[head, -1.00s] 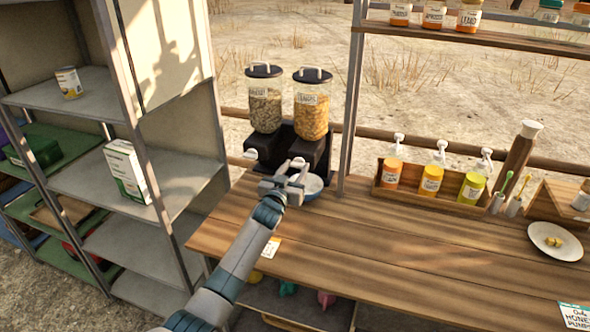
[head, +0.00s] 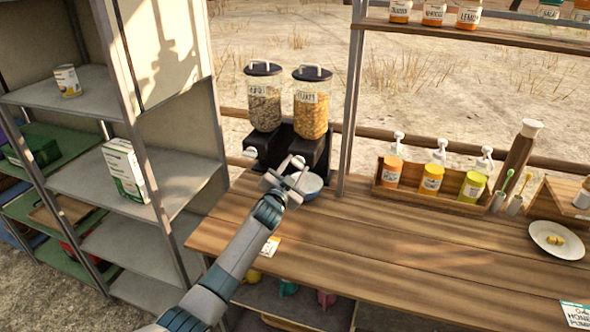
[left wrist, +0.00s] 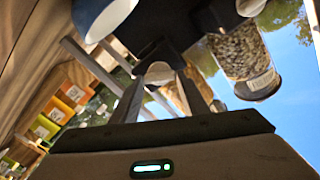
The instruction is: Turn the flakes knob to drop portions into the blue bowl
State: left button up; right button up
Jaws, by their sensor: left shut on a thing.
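The flakes dispenser (head: 311,103) is the right one of two clear containers with black lids, filled with orange-brown flakes. My left gripper (head: 292,172) is in front of its black base. It is shut on the pale flakes knob (left wrist: 160,73), which shows between the fingers in the left wrist view. In the head view the gripper largely covers this knob. The blue bowl (head: 311,190) stands on the counter below the dispenser, partly behind the gripper. It also shows in the left wrist view (left wrist: 98,14). Its contents cannot be made out. My right gripper is out of view.
The left dispenser (head: 264,102) holds darker grain and has its own white knob (head: 250,152). A metal shelf post (head: 350,110) rises right of the bowl. A wooden caddy (head: 425,192) with pump bottles stands farther right. The front of the wooden counter (head: 400,245) is mostly clear.

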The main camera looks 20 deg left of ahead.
pick_arm(q)
jog(key=m, duration=0.5)
jog(key=shift+d+f+m+b, duration=0.1)
jog(key=shift+f+m+b, duration=0.05)
jog(key=shift+m+b, duration=0.15)
jog(key=m, duration=0.5)
jog(key=shift+f+m, duration=0.15)
jog(key=shift+m, duration=0.25)
jog(key=o, duration=1.1)
jog(key=shift+c, duration=0.2)
jog(key=shift+s, duration=0.15)
jog(key=s+b, duration=0.2)
jog(key=s, duration=1.5)
jog(key=shift+a+b, duration=0.25)
jog(key=shift+b, duration=0.15)
